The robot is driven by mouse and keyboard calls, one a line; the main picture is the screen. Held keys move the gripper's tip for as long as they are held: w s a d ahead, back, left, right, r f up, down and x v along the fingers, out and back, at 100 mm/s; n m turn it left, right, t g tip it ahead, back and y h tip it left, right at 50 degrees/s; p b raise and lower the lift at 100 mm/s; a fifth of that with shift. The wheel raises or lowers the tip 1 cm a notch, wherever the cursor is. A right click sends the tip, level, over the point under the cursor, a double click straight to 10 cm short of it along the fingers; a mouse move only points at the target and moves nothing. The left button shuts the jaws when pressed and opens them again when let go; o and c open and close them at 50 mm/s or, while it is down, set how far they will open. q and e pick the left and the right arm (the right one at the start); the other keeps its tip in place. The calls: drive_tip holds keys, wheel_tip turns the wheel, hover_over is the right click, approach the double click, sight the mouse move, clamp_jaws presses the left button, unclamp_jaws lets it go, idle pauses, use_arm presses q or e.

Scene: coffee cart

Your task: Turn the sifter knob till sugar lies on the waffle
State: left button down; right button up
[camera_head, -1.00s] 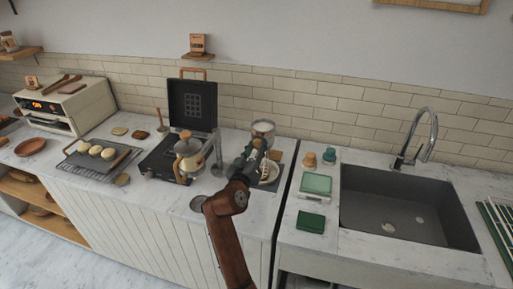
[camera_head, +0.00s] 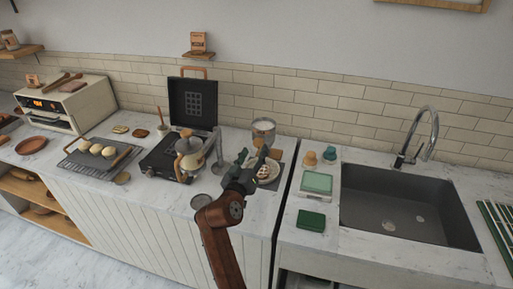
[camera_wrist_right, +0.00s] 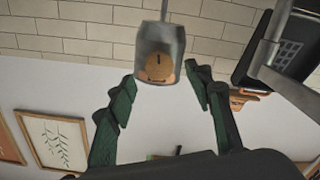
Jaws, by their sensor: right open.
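The sifter (camera_head: 263,131) is a grey, clear-looking cup with something tan inside, at the back of the counter. In the right wrist view the sifter (camera_wrist_right: 147,45) hangs from a thin rod. Its round orange knob (camera_wrist_right: 158,71) has a dark mark and faces my right gripper. The waffle (camera_head: 266,171) lies on a plate below the sifter, partly covered by my gripper; it looks brown and pale, and I cannot tell whether sugar is on it. My right gripper (camera_head: 252,161) is open and empty in front of the sifter, its fingers spread apart either side of the knob's line. My left gripper is not in view.
A grey post (camera_head: 218,148) rises close to the left of my gripper.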

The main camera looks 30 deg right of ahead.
drive_tip(key=shift+v, duration=1.5)
drive_tip(key=shift+w, duration=0.1)
